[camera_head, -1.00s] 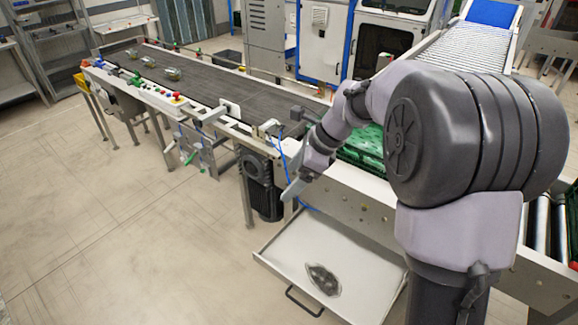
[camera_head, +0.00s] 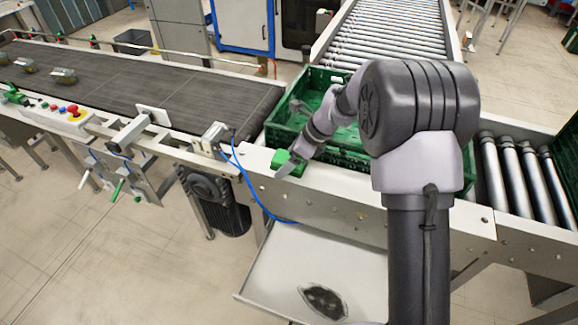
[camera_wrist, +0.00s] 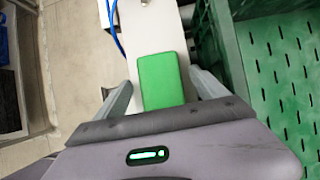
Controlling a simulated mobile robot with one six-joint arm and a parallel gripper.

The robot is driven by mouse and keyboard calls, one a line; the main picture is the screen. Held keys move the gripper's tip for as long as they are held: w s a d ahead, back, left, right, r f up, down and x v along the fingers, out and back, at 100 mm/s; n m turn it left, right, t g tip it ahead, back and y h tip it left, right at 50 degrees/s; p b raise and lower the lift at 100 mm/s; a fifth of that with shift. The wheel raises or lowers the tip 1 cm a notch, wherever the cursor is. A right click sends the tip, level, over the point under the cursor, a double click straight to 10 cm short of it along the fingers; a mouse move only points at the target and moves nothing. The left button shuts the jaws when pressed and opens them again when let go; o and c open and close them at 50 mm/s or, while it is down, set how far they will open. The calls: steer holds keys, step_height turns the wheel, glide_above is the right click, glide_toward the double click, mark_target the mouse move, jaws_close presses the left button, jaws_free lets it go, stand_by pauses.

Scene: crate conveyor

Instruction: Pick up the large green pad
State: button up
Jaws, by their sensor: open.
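The large green pad (camera_wrist: 162,82) is a bright green block lying on the light metal frame edge beside the conveyor. In the wrist view it lies between the two fingers of my gripper (camera_wrist: 161,88), with a gap on each side. My gripper is open and holds nothing. In the head view the pad (camera_head: 283,161) shows in part beside my gripper (camera_head: 287,170), which hides some of it. I cannot tell how high the fingertips are above the frame.
A green crate (camera_head: 289,117) stands right behind the pad, and its wall (camera_wrist: 222,45) is close to the right finger. A blue cable (camera_head: 240,175) runs left of the pad. A dark belt (camera_head: 170,88) lies left, metal rollers (camera_head: 517,170) right. An open tray (camera_head: 275,268) is below.

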mark_target(284, 157)
steer(key=shift+r, duration=0.15)
steer(key=shift+c, duration=0.4)
steer(key=shift+w, duration=0.1)
steer(key=c, duration=1.3)
steer(key=shift+r+p, duration=0.35)
steer(key=shift+r, duration=0.1)
steer(key=shift+c, duration=0.2)
steer(key=r, duration=0.1)
steer(key=r+p, duration=0.1)
steer(key=r, duration=0.1)
steer(key=shift+s+d, duration=0.2)
steer(key=shift+d, duration=0.1)
steer(key=s+d+r+p, duration=0.1)
steer(key=s+d+p, duration=0.1)
steer(key=s+d, duration=0.9)
steer(key=shift+a, duration=0.1)
